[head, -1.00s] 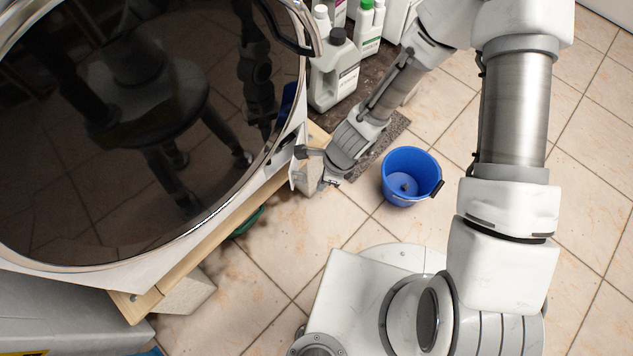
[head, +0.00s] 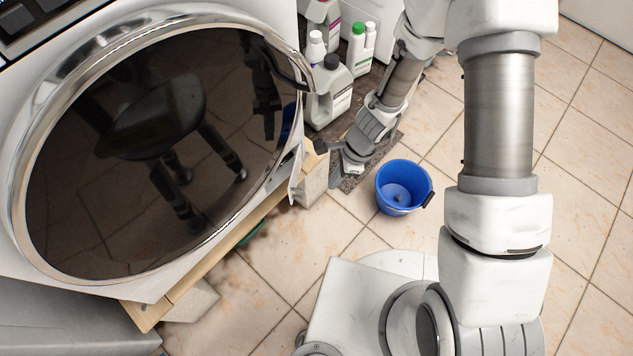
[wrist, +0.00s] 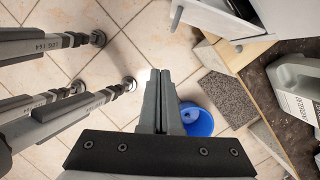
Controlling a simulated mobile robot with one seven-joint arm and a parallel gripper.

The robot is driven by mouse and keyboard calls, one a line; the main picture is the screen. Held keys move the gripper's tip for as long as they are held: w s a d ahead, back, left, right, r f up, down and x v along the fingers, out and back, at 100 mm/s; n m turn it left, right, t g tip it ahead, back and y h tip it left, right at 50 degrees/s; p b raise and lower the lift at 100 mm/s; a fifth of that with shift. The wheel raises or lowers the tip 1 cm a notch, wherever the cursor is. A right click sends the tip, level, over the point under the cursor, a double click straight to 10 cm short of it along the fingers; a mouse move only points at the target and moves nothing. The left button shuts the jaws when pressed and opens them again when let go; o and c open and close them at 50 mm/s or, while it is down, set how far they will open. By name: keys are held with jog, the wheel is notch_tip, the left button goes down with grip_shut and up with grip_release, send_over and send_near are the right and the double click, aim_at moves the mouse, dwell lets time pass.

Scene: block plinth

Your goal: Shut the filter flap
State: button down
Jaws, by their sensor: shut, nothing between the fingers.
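The filter flap (head: 297,171) is a small white panel at the lower right corner of the washing machine's front. It stands out from the front, open, and I see it nearly edge-on. In the wrist view the white flap (wrist: 216,18) shows near the top, right of the fingers. My gripper (head: 336,178) is to the right of the flap in the head view, apart from it. In the wrist view the gripper (wrist: 158,72) has its fingers together with nothing between them, over the tiled floor.
The washing machine's round dark door (head: 160,150) is shut. The machine stands on a wooden board (head: 215,250) over pale blocks. A blue bucket (head: 404,188) stands on the floor right of my gripper. Several bottles (head: 332,92) stand behind it on a dark mat.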

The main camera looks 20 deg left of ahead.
jog(key=w+n+p, duration=0.2)
jog(key=w+n, duration=0.2)
jog(key=w, duration=0.1)
jog(key=s+a+f+b, duration=0.3)
jog(key=a+f, duration=0.3)
jog(key=f, duration=0.2)
jog(key=shift+s+f+g, duration=0.4)
jog(key=shift+s, duration=0.4)
jog(key=a+m+b, duration=0.1)
jog(key=s+a+m+b, duration=0.1)
jog(key=b, duration=0.1)
jog(key=shift+a+m+t+y, duration=0.3)
jog(key=shift+y, duration=0.1)
